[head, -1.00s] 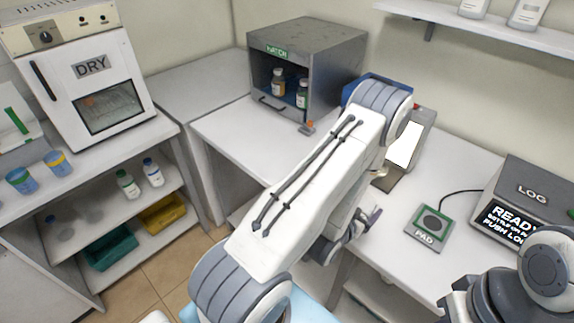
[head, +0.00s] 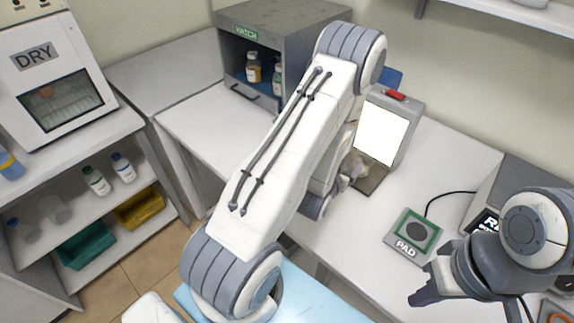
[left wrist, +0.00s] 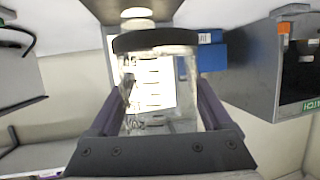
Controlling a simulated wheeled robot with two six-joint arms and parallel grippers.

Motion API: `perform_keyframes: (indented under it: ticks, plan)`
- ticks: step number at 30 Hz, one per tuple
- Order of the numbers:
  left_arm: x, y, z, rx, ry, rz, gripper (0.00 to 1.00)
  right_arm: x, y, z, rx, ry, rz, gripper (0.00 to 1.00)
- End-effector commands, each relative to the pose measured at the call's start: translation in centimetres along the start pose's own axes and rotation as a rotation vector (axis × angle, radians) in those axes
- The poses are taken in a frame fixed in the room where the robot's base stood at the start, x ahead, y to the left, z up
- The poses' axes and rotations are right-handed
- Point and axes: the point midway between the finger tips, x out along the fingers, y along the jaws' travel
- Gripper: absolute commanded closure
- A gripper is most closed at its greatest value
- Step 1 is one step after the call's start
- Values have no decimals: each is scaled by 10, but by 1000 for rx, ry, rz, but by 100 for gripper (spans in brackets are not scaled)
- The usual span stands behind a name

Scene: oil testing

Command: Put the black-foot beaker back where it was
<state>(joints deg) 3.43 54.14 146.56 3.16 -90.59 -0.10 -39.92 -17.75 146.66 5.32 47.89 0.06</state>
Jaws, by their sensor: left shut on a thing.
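The black-foot beaker (left wrist: 150,118) is clear glass with a thick black foot (left wrist: 155,40). In the left wrist view it stands between the purple fingers of my left gripper (left wrist: 158,105), which is shut on it. In the head view my left arm hides most of that gripper. Only a small blurred clear shape (head: 355,168) shows beside the arm, before the lit panel (head: 381,134); I cannot tell if it is the beaker. My right gripper (head: 423,284) is open and empty, low at the right of the head view.
The HATCH box (head: 300,38) stands at the back with bottles inside. The green-edged PAD (head: 414,234) lies on the white bench. The DRY oven (head: 45,75) and shelves with bottles and bins are at the left. The bench around the pad is clear.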

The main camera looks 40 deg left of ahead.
Motion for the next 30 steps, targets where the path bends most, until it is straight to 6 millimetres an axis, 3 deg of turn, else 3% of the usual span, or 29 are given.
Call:
perform_keyframes:
  ticks: [1, 9, 16, 23, 30]
  plan:
    - [8, -13, 0, -11, 11, -37, 83, 18, 1, 1, 0, -1, 0, 100]
    - [14, -70, -25, -79, 6, -199, 83, 56, 4, 3, -1, -1, 0, 100]
    - [10, -93, -32, -117, -3, -258, 83, 69, 5, 4, -2, 0, 0, 100]
    - [16, -117, -17, -122, -1, -267, 83, 99, 7, 5, -2, 0, 0, 100]
    - [22, -162, 3, -124, -11, -270, 83, 84, 6, 4, -2, 0, 0, 100]
